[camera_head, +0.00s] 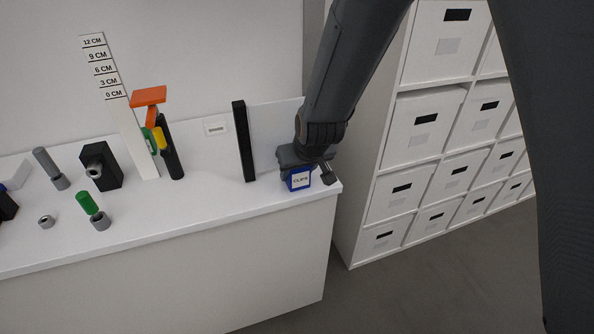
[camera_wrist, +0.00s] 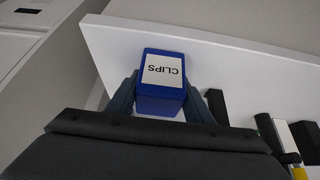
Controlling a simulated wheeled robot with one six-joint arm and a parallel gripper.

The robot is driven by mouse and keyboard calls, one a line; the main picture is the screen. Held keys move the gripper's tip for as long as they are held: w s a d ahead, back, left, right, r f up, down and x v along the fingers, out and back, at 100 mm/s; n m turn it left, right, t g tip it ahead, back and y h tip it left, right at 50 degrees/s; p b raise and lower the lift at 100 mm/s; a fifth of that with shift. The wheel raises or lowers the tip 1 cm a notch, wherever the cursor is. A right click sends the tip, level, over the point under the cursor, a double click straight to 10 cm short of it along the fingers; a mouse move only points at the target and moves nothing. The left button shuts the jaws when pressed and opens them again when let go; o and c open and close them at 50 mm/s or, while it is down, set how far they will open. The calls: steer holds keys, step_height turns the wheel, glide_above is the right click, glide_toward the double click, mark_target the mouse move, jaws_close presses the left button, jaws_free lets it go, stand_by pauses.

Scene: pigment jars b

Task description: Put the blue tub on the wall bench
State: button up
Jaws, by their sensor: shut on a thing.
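The blue tub (camera_head: 299,179) has a white label reading "CLIPS". My gripper (camera_head: 310,170) is shut on it at the right end of the white wall bench (camera_head: 215,198). In the wrist view the tub (camera_wrist: 163,103) sits between the two fingers of my gripper (camera_wrist: 165,105), its label facing the camera. The bench top (camera_wrist: 215,60) shows behind and beside the tub. I cannot tell whether the tub's bottom touches the bench, as my fingers and the angle hide it.
A black upright bar (camera_head: 243,142) stands left of the tub. Further left are a height scale (camera_head: 127,120), an orange-topped tool (camera_head: 149,96) and several grey and green parts. A shelf of white drawers (camera_head: 421,124) stands right of the bench. Bare bench lies along the front edge.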

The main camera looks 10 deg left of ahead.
steer(key=shift+f, duration=0.1)
steer(key=o, duration=1.1)
steer(key=shift+r, duration=0.25)
steer(key=p+v, duration=0.4)
steer(key=v, duration=0.7)
steer(key=shift+s+r+p, duration=0.25)
steer(key=shift+s+p, duration=0.05)
steer(key=shift+p, duration=0.1)
steer(key=shift+d, duration=0.25)
